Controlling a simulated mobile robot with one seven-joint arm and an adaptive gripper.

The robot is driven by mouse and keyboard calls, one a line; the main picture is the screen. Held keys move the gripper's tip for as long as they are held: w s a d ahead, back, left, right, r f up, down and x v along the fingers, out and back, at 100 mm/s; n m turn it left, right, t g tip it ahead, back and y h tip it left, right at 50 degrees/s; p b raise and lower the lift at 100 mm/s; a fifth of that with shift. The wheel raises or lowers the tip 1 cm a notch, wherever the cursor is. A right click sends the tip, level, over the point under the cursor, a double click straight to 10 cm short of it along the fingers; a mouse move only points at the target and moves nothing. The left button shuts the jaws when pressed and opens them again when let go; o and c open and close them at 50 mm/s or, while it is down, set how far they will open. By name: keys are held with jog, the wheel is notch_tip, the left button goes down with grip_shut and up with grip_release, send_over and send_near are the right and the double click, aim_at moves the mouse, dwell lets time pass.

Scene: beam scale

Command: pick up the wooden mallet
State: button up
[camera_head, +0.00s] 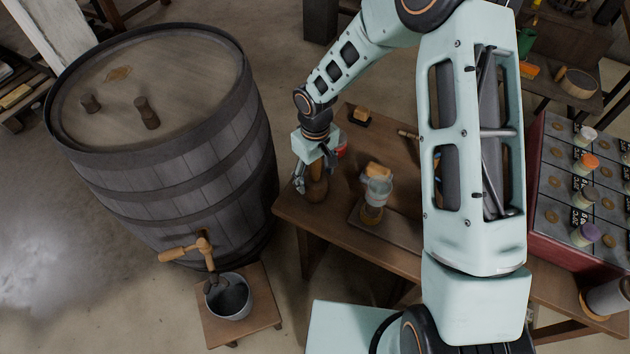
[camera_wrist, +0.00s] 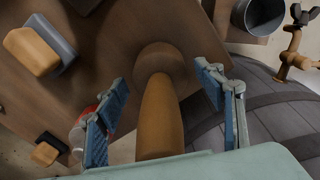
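The wooden mallet (camera_head: 318,190) stands upright at the left end of the brown workbench (camera_head: 292,211), partly hidden by my gripper in the head view. In the wrist view its light brown handle (camera_wrist: 160,120) points up toward the camera, with the wider round part (camera_wrist: 159,58) beyond it on the bench. My gripper (camera_head: 311,183) is over the mallet, pointing down. In the wrist view its blue-padded fingers (camera_wrist: 162,100) are open, one on each side of the handle, with a visible gap on both sides. The handle's near end is hidden by the gripper body.
A jar-like object with a wooden top (camera_head: 376,190) stands close right of the mallet. A small red object (camera_head: 341,151) and a wood-topped block (camera_head: 361,115) are behind. A large barrel (camera_head: 170,130) is left, with a bucket (camera_head: 229,297) below its tap.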

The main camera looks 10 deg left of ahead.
jog(key=c, duration=0.9)
jog(key=shift+r, duration=0.1)
jog(key=shift+c, duration=0.2)
